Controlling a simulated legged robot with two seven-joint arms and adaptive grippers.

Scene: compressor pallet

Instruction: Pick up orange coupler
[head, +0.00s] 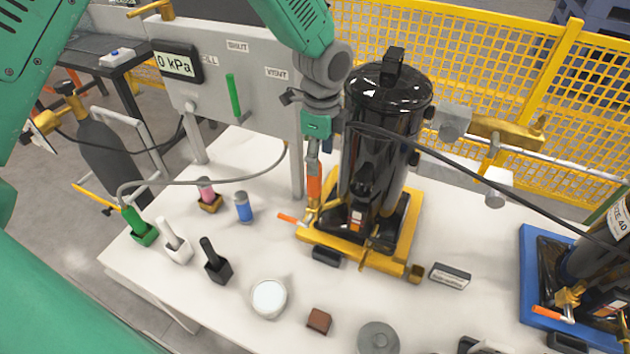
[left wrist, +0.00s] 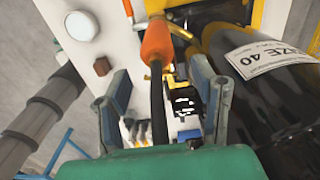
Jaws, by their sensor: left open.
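The orange coupler (head: 314,186) stands roughly upright beside the black tank (head: 380,145), over the left side of its yellow base. My left gripper (head: 314,148) is just above it, with its arm coming down from the upper left. In the left wrist view the orange coupler (left wrist: 157,40) shows beyond the fingertips, with a dark hose running from it back between the fingers. My left gripper (left wrist: 160,88) is open there, one finger on each side of the hose. My right gripper is not in view.
The yellow base (head: 400,245) holds the tank on the white table (head: 235,285). A grey panel (head: 235,90) with a gauge stands behind at left. Several small items lie in front. A blue tray (head: 530,285) with another black tank is at right. A black hose crosses the tank.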

